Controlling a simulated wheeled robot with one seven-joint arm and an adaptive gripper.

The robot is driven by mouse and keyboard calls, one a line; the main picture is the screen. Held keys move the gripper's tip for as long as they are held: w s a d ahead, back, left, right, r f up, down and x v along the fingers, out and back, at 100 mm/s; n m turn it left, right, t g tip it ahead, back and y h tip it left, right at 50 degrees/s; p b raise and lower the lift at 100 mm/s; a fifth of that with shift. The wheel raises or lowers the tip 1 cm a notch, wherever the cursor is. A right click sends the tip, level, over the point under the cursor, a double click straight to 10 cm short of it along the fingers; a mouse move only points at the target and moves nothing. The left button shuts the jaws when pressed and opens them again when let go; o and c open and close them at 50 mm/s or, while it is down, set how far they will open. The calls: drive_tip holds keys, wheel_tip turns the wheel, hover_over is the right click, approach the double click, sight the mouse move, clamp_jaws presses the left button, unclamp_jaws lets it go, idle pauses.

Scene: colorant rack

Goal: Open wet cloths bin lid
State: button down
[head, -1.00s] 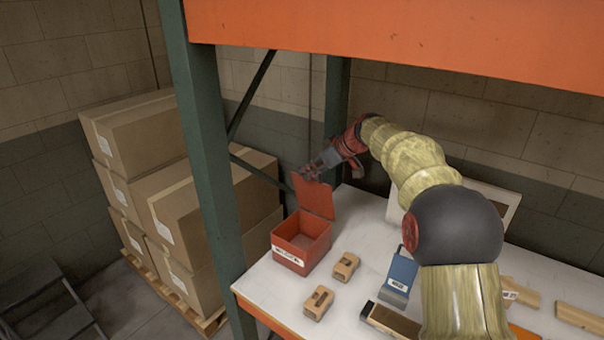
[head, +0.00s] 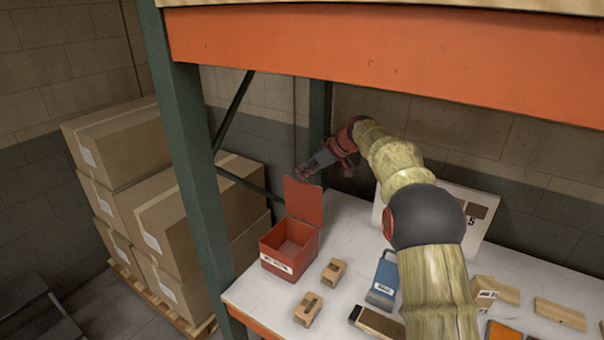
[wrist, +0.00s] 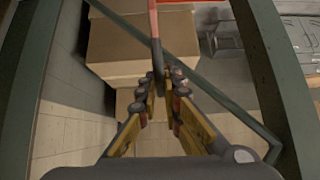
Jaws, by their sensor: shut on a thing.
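The wet cloths bin (head: 268,255) is a small red box with a white label on its front, at the left end of the white shelf. Its red lid (head: 304,203) stands up roughly vertical at the back, so the bin is open and its inside looks empty. My gripper (head: 304,174) is at the lid's upper edge, reaching over from behind and the right. In the wrist view the lid shows as a thin red strip (wrist: 154,22), edge-on, running down to my nearly closed fingers (wrist: 157,88). My gripper is shut on the lid's edge.
Two wooden blocks (head: 333,271) and a blue labelled box (head: 382,282) are right of the bin. A green rack post (head: 196,170) stands to its left, with stacked cartons (head: 160,220) beyond. An orange beam (head: 390,65) crosses above my arm.

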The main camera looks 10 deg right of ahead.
drive_tip(key=c, duration=2)
unclamp_jaws()
drive_tip(key=shift+o, duration=0.2)
drive_tip(key=v, duration=1.2)
